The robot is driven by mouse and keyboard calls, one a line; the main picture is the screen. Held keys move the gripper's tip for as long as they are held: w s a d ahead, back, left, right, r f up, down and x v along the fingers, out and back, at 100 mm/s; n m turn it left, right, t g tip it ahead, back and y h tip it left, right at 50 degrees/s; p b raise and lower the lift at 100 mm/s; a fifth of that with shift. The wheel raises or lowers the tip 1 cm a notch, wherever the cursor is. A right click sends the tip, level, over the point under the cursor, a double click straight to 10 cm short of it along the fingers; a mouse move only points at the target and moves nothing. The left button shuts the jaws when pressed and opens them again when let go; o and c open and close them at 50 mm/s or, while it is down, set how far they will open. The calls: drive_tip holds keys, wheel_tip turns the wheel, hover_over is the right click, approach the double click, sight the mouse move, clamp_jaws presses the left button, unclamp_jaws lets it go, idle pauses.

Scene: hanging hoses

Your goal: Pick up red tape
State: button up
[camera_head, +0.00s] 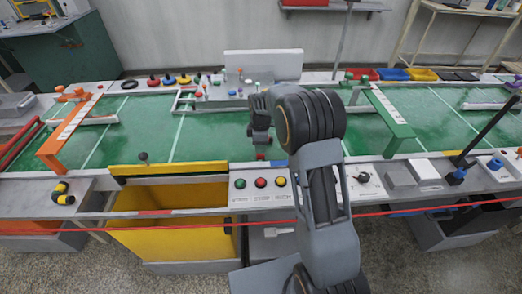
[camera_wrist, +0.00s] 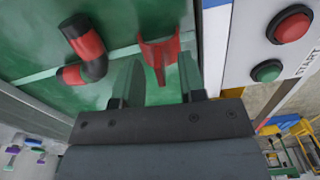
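A small red piece (camera_wrist: 158,50), which looks like the red tape, lies on the green surface in the wrist view. It has a wide top and narrows toward my gripper. In the head view a small red thing (camera_head: 260,157) shows at the green board's front edge, just below my gripper (camera_head: 260,143). In the wrist view my gripper (camera_wrist: 160,65) has its two fingers apart, one on each side of the red piece. I cannot tell whether either finger touches it.
A black and red bent piece (camera_wrist: 86,48) lies to the left in the wrist view. A button panel (camera_head: 260,188) stands at the front, beside a yellow bin (camera_head: 175,231). A red line (camera_head: 420,210) crosses the front. An orange bracket (camera_head: 69,132) and green bracket (camera_head: 388,119) flank the work area.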

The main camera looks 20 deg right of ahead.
drive_tip(key=shift+f, duration=0.25)
drive_tip(key=shift+c, duration=0.3)
clamp_jaws()
drive_tip(key=shift+r, duration=0.2)
drive_tip(key=shift+r, duration=0.3)
wheel_tip(320, 180, up, 2)
drive_tip(key=shift+r, duration=0.1)
drive_tip(key=s+a+r, duration=0.3)
drive_tip(key=s+r, duration=0.7)
drive_tip(key=s, duration=0.3)
drive_tip(key=shift+s+a, duration=0.2)
drive_tip(key=shift+s, duration=0.15)
